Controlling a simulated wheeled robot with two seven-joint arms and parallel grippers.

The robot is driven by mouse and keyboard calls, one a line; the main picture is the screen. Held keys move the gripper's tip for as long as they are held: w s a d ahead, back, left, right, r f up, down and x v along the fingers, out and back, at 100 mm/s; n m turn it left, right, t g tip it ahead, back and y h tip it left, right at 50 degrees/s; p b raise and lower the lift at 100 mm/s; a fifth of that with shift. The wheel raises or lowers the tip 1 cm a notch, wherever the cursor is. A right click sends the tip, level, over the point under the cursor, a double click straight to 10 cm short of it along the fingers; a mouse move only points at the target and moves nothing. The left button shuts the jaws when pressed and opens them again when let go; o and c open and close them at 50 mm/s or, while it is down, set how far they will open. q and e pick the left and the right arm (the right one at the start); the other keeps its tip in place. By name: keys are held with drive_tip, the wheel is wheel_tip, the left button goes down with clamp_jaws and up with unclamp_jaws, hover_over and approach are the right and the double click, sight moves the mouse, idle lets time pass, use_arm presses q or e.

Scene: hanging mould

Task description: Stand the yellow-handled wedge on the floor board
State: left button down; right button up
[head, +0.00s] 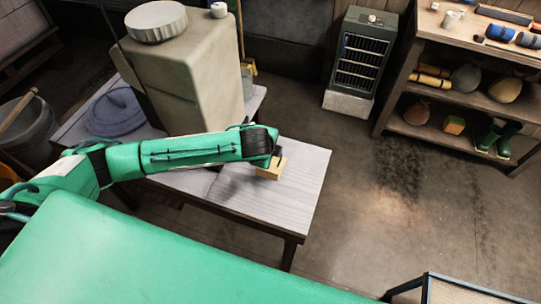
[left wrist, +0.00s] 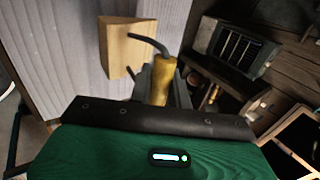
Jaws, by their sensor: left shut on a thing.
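The wedge is a pale wooden block (head: 271,170) at the right part of the grey plank table, partly hidden by my left arm in the head view. In the left wrist view the wedge block (left wrist: 126,46) shows with a dark curved rod running to its yellow handle (left wrist: 161,82). My left gripper (left wrist: 163,88) is shut on the yellow handle. I cannot tell whether the block touches the table top. I cannot make out for certain which thing is the floor board. My right gripper is not in view.
A dark heater (head: 362,55) and a loaded shelf (head: 440,95) stand behind to the right. A dark-framed panel (head: 460,292) is at bottom right. The floor right of the table is open.

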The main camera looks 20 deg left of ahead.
sight(277, 165)
use_arm(q)
drive_tip(key=shift+f+p, duration=0.3)
drive_tip(key=shift+f, duration=1.9)
drive_tip(key=c, duration=1.3)
unclamp_jaws()
